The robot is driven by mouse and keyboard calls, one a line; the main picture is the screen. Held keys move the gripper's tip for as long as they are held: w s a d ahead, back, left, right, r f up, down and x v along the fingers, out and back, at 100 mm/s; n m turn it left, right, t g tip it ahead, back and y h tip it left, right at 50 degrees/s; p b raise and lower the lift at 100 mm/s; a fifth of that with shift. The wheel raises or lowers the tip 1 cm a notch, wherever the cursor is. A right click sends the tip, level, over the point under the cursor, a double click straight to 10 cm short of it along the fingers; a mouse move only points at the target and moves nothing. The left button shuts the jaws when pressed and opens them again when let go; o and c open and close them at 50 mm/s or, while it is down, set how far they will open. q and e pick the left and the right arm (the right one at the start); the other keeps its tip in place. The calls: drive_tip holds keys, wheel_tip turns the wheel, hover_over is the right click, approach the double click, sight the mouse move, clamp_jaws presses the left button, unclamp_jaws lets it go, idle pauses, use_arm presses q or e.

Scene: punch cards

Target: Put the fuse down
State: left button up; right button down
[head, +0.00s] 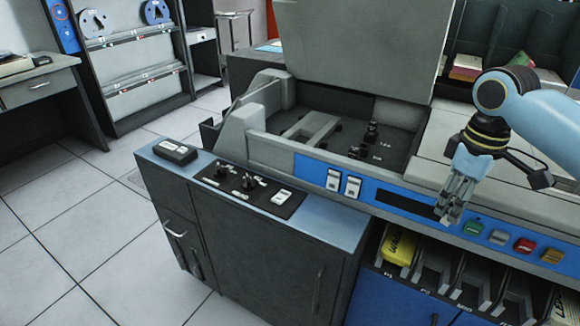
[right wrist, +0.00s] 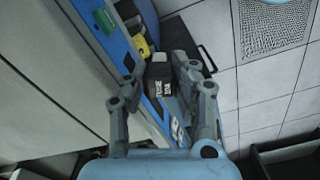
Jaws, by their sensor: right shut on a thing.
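My right gripper (head: 452,208) hangs in front of the blue panel of the machine, at the right of the head view. In the right wrist view, its fingers (right wrist: 162,78) are closed on a dark block with white lettering, which I take to be the fuse (right wrist: 163,82). In the head view the fuse is too small and covered by the fingers to make out. Dark posts (head: 372,135) stand in the open bay (head: 330,145) of the machine, with small white labels beside them. My left gripper is not in view.
Coloured buttons (head: 523,245) line the front panel close to my gripper. Bins (head: 432,268) sit below, one holding a yellow item (head: 399,245). A blue cabinet top (head: 340,226) carries a black knob panel (head: 248,190) and a small dark box (head: 175,151). The tiled floor is clear.

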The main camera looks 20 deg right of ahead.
drive_tip(key=w+a+r+p, duration=0.1)
drive_tip(key=a+p, duration=0.2)
drive_tip(key=a, duration=0.3)
drive_tip(key=w+a+f, duration=0.2)
drive_tip(key=w, duration=0.1)
drive_tip(key=w+a+f, duration=0.2)
drive_tip(key=w+f, duration=0.1)
drive_tip(key=w+a+f+b, duration=0.1)
drive_tip(key=w+a+f, duration=0.1)
drive_tip(key=w+a, duration=0.1)
drive_tip(key=shift+w+f, duration=0.15)
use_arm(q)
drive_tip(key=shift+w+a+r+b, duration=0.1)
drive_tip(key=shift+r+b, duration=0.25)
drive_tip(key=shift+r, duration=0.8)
use_arm(e)
drive_tip(key=shift+f, duration=1.9)
drive_tip(key=shift+f, duration=0.15)
drive_tip(key=c, duration=1.1)
unclamp_jaws()
